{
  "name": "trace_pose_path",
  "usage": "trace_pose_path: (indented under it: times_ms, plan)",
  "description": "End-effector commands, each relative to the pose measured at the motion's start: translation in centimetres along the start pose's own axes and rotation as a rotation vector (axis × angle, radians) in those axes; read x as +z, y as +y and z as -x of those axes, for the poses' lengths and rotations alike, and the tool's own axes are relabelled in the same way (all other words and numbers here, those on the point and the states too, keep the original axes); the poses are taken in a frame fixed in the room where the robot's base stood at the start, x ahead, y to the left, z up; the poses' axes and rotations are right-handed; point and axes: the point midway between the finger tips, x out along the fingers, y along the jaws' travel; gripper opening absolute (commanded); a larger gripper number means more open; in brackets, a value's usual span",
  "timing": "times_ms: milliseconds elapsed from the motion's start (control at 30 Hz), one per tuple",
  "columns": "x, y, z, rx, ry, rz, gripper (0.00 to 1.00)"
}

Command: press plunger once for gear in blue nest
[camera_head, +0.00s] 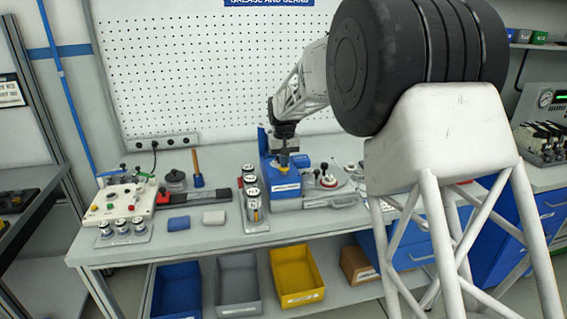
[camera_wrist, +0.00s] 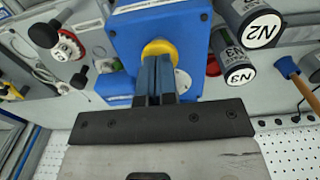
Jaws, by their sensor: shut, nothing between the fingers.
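A blue press unit (camera_head: 281,182) stands on the bench, and its blue body (camera_wrist: 185,30) fills the top middle of the wrist view. A yellow round plunger (camera_wrist: 159,47) sits on it; a little yellow (camera_head: 284,160) shows in the head view just under my fingers. My gripper (camera_head: 284,151) is above the unit, pointing down. In the wrist view its two fingers (camera_wrist: 154,66) are together and empty, with their tips over the plunger. I cannot tell whether they touch it. I cannot make out a gear or a blue nest.
Grey canisters marked N2 (camera_wrist: 242,22) and N3 (camera_wrist: 229,62) stand in a rack close beside the press unit. A plate with a black-knobbed fixture (camera_head: 327,180) is on its right. A white control box (camera_head: 118,203) stands at the left.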

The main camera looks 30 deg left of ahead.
Motion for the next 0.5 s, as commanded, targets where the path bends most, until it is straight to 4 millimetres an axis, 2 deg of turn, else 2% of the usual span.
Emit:
trace_pose_path:
  times_ms: [500]
  plan:
    - [0.0,0.0,2.6,0.000,0.001,0.000,0.00]
